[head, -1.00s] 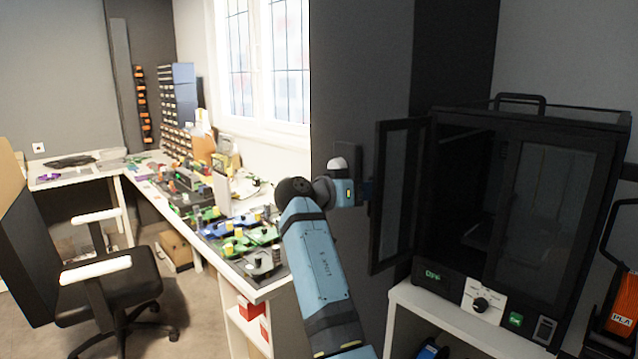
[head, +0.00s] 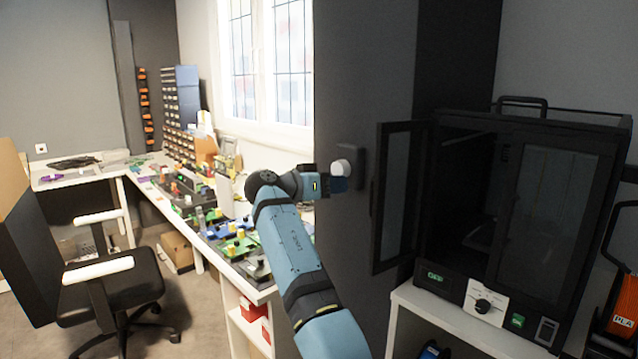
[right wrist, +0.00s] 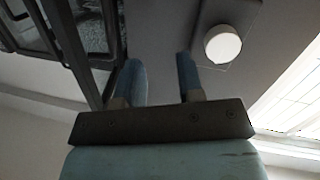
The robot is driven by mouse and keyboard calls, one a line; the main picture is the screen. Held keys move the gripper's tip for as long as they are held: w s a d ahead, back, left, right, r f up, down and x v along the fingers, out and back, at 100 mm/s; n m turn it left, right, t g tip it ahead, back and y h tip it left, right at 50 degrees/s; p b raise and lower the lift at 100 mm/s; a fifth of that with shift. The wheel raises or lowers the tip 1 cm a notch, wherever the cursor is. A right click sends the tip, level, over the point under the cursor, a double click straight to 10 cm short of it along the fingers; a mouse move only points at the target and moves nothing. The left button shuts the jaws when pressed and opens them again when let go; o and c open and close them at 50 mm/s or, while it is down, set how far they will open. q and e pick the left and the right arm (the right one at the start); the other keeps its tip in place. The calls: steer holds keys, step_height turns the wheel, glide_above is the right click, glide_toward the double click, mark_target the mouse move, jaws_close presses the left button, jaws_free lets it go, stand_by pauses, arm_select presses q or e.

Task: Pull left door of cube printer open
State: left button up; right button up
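The black cube printer (head: 520,115) stands on a white stand at the right of the head view. Its left door (head: 395,200) is swung open to the left, and the dark interior shows behind it. Its right door (head: 545,215) is closed. My right gripper (head: 341,184) is left of the open door, apart from it, and mostly hidden by its own wrist. In the right wrist view my right gripper (right wrist: 162,72) has its two blue fingers spread with nothing between them. A dark framed panel, apparently the left door (right wrist: 75,45), shows at upper left there. My left gripper is not in view.
A dark wall box (head: 352,160) with a white round knob (right wrist: 222,44) is on the wall close to my right gripper. A cluttered white workbench (head: 262,297) runs along the left. A black chair (head: 110,290) stands on the floor at lower left.

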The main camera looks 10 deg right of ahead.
steer(key=shift+w+a, duration=1.2)
steer(key=shift+a, duration=0.1)
